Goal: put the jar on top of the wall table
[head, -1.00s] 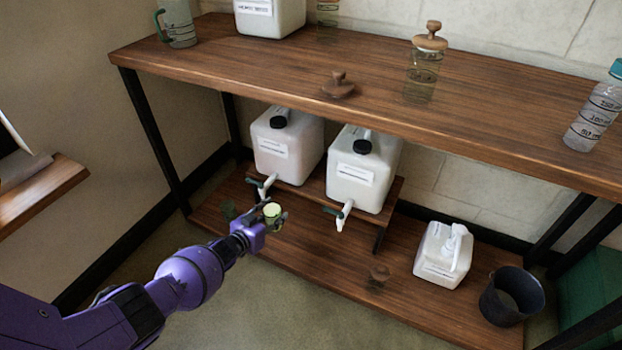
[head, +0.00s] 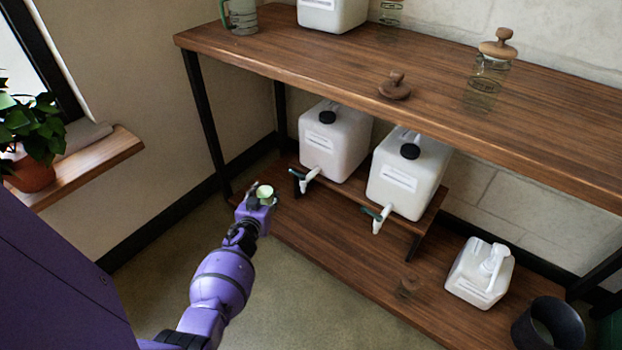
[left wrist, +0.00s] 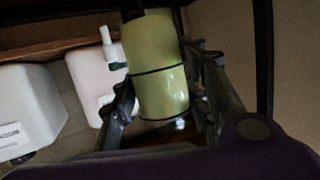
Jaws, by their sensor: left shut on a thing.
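The jar (head: 265,192) is a small, pale green cylinder held in my left gripper (head: 260,199), in front of the left end of the lower shelf. In the left wrist view the jar (left wrist: 157,70) stands between the two fingers (left wrist: 165,95) and shows dark bands; its top is cut off by the frame. My left gripper is shut on it. The wall table (head: 440,95) is the dark wooden top along the wall, above and beyond the gripper. My right gripper is not in view.
A loose wooden lid (head: 395,87), a lidded glass jar (head: 485,85) and a green-handled mug (head: 240,15) are on the table. Below are two white canisters (head: 335,140) (head: 408,175) with taps, a white jug (head: 480,272) and a dark bucket (head: 548,325). A plant (head: 35,140) is at left.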

